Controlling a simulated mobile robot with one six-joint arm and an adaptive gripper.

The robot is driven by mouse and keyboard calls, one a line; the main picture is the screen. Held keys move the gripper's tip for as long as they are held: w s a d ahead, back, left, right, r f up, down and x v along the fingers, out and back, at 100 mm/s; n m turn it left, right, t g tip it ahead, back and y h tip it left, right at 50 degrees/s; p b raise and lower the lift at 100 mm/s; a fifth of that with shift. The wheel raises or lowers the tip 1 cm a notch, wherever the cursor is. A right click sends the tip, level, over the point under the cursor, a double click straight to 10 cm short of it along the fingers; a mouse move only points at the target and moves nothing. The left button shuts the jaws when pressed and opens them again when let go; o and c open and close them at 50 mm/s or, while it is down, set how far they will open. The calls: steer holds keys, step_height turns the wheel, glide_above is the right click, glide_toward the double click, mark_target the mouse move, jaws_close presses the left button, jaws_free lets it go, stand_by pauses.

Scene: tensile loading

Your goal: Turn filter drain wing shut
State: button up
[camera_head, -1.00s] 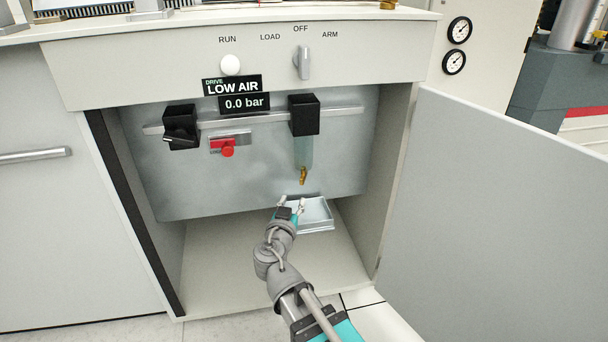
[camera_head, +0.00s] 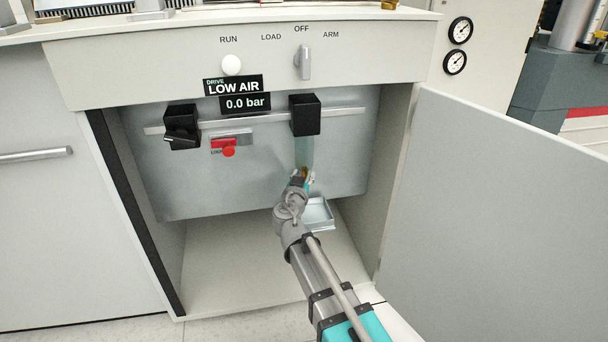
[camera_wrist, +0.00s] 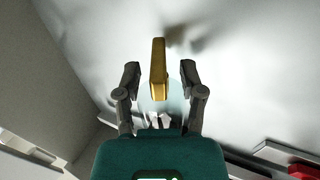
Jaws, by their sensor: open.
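The brass drain wing (camera_wrist: 158,72) hangs below the clear filter bowl (camera_head: 303,152), under the black filter head (camera_head: 305,115) on the cabinet's back panel. In the head view only a bit of brass shows above my gripper (camera_head: 303,178). In the wrist view my gripper (camera_wrist: 160,78) is open, with one finger on each side of the wing. A gap shows between the wing and each finger. The bowl is partly hidden behind the wing in the wrist view.
A tray (camera_head: 318,214) sits below the filter. The open cabinet door (camera_head: 490,210) stands at the right. The display (camera_head: 245,103) reads 0.0 bar.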

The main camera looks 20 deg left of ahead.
steer(key=shift+w, duration=0.4)
jaws_close()
steer(key=shift+a, duration=0.25)
steer(key=shift+d, duration=0.1)
